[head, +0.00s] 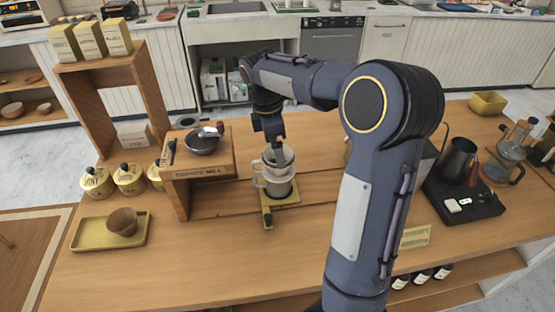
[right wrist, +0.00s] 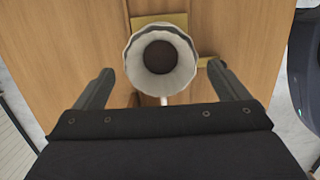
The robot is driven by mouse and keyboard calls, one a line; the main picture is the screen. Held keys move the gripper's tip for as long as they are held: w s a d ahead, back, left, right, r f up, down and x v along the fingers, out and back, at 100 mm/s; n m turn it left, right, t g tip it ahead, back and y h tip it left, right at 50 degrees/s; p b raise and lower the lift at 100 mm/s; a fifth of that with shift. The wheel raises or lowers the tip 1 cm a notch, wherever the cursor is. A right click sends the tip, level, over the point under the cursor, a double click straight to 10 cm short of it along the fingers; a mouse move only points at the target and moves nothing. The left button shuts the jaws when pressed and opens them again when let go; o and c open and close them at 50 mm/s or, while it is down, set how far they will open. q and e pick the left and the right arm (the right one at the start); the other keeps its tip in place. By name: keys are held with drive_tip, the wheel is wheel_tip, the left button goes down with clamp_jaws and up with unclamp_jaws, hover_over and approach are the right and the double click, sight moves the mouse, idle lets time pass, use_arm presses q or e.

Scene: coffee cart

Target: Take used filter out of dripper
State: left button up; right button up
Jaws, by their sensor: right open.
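The gripper partly hides the dripper in the head view. My left gripper is not in view.
A yellow tray (head: 85,241) with a brown cup-shaped thing (head: 122,221) is at the front left. A wooden coffee-mill stand (head: 202,174) with a dark bowl (head: 202,143) is close left of the dripper. A black scale (head: 462,205) with a metal kettle (head: 460,160) stands right.

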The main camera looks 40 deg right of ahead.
drive_tip(key=shift+f, duration=0.6)
drive_tip(key=c, duration=1.4)
drive_tip(key=shift+o, duration=0.2)
